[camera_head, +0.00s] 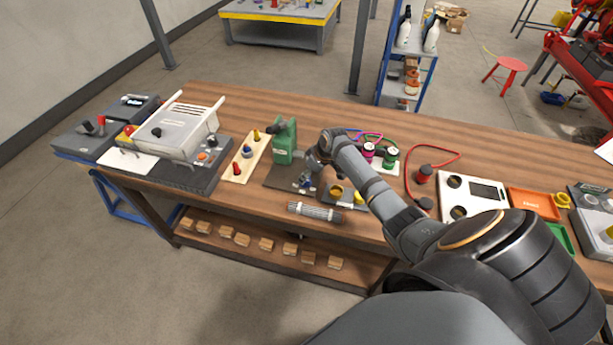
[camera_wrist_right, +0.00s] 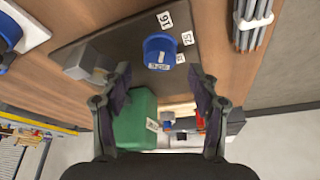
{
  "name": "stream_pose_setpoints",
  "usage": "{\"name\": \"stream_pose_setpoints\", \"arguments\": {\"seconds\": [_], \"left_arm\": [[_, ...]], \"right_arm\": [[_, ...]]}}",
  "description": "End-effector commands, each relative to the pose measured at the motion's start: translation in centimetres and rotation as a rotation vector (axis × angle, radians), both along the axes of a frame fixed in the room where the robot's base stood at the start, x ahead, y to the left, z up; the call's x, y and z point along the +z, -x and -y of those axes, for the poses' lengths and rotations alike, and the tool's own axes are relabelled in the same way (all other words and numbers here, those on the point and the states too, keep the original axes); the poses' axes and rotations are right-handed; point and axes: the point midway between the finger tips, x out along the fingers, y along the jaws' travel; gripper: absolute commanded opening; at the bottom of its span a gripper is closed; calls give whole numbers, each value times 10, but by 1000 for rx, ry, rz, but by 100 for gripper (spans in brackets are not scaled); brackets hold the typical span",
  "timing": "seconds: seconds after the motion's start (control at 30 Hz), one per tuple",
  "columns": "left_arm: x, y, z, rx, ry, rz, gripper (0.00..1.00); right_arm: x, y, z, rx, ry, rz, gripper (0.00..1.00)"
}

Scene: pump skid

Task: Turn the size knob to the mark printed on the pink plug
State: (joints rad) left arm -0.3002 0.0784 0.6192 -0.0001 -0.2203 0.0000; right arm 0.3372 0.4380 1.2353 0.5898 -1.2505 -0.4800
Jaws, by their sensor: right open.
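The size knob, a blue round knob (camera_wrist_right: 160,50) with a small white label, sits on a dark plate (camera_wrist_right: 95,45) in the right wrist view. White printed marks beside it read 16 and 25; a third mark is hard to read. My right gripper (camera_wrist_right: 163,82) is open, with its fingers spread short of the knob and not around it. My left gripper is out of view.
A green pump body (camera_head: 284,142) stands behind the plate; it also shows between my fingers in the wrist view (camera_wrist_right: 136,120). A grey ribbed bundle (camera_head: 314,211) lies at the bench's front edge. A green plug (camera_head: 390,156) stands beside the pink one.

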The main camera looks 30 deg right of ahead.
Motion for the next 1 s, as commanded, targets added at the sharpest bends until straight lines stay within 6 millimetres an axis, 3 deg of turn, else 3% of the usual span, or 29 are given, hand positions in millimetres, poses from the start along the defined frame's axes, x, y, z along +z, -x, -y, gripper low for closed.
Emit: {"name": "stream_pose_setpoints", "arguments": {"seconds": [0.2, 0.53, 0.93, 1.0], "left_arm": [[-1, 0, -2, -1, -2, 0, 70], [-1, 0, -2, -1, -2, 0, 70], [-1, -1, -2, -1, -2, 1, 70], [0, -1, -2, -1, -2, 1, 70]], "right_arm": [[-26, -10, -4, -1, -2, 1, 61], [-30, -11, -4, 1, 0, 0, 61], [-30, -11, -4, 1, 0, 0, 7], [-30, -11, -4, 0, 0, 0, 7]]}}
